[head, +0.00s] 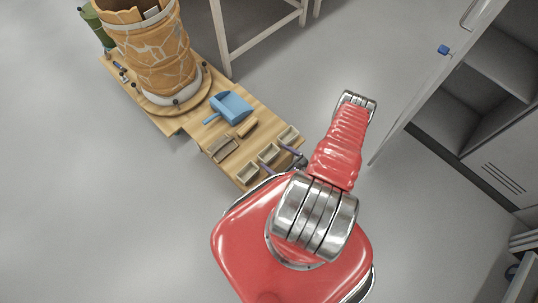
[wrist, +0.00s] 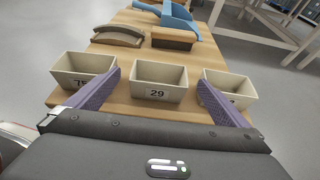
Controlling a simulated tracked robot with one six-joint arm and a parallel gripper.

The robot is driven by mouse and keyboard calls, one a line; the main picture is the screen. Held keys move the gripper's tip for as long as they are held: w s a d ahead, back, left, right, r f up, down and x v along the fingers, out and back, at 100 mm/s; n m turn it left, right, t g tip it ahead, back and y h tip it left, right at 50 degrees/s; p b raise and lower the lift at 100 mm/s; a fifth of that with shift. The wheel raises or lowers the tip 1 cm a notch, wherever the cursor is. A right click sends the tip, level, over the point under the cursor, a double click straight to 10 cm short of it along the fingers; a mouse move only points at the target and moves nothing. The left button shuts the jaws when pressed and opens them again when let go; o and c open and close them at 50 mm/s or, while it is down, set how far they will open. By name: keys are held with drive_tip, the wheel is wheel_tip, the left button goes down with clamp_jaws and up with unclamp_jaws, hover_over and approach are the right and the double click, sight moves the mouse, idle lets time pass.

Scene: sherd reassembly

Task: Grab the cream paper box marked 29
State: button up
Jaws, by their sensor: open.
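The cream paper box marked 29 (wrist: 158,82) stands upright on the wooden board in the wrist view, the middle one of three similar open boxes. Its label faces me and its inside looks empty. In the head view the middle box (head: 268,153) of the row appears to be the same one. My gripper (wrist: 155,90) is open, with one purple-padded finger to the left of the box and one to the right. The fingers look apart from it. In the head view the arm partly hides the gripper.
A cream box (wrist: 82,72) with a partly hidden label stands at left, another (wrist: 229,90) at right, both close to the fingers. Behind are a brush (wrist: 172,40), a curved brown-grey piece (wrist: 118,36) and a blue dustpan (head: 232,107). A cracked orange vessel (head: 152,50) stands farther back.

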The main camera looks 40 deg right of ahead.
sight(265, 150)
drive_tip(key=shift+w, duration=0.15)
drive_tip(key=shift+x, duration=2.6)
drive_tip(key=shift+r, duration=0.1)
drive_tip(key=shift+c, duration=0.3)
drive_tip(key=c, duration=1.1)
